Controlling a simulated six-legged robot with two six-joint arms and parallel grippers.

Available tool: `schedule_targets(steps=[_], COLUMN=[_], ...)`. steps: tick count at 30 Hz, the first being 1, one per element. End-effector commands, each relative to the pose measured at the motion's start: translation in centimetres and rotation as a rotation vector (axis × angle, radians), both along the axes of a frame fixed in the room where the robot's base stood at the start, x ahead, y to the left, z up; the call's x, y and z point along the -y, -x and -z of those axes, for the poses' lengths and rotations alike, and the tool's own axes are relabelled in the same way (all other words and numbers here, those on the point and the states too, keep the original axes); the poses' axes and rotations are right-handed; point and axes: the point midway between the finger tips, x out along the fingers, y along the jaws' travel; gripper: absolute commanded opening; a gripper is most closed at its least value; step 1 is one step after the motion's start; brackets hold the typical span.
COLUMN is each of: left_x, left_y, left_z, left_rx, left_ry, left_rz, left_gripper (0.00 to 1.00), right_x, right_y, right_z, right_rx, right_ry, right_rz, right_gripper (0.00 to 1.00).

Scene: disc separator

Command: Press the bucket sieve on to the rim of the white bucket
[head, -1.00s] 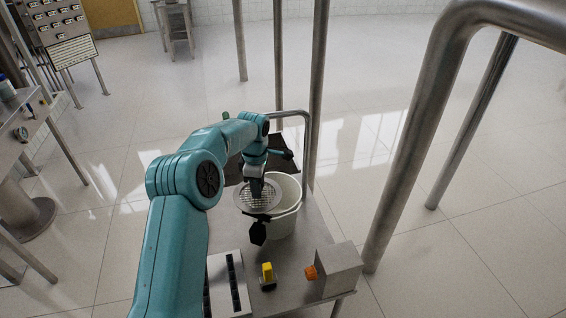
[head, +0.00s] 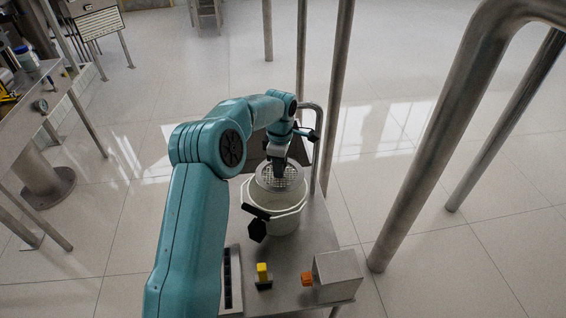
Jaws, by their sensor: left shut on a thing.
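The white bucket (head: 275,215) stands on the small metal table near the middle of the head view. The bucket sieve (head: 268,187), a round metal mesh with a rim, is at the bucket's mouth. It looks roughly level and over the opening; I cannot tell whether it is seated on the rim. My left gripper (head: 279,172) comes down from above and is shut on the sieve; its fingertips are partly hidden. A black part (head: 257,228) sticks out at the bucket's near left side. My right gripper is not in view.
The metal table (head: 290,250) also carries a grey box with an orange knob (head: 336,276), a small yellow-topped piece (head: 263,274) and a slotted strip (head: 231,278). Steel posts (head: 338,100) and a thick pipe (head: 425,150) stand to the right.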

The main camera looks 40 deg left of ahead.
Motion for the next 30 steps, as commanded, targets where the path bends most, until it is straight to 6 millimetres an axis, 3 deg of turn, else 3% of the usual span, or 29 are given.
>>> schedule_targets(steps=[15,30], left_x=[-0.1,-0.1], left_y=[-0.2,-0.3], left_z=[0.1,5.0], left_rx=[0.000,0.000], left_ry=[-0.001,0.000], left_rz=[-0.001,-0.001], left_gripper=[0.00,0.00], right_x=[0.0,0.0], right_y=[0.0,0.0], right_z=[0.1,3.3], right_rx=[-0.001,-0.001], right_ry=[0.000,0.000], right_rz=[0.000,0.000], right_gripper=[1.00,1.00])
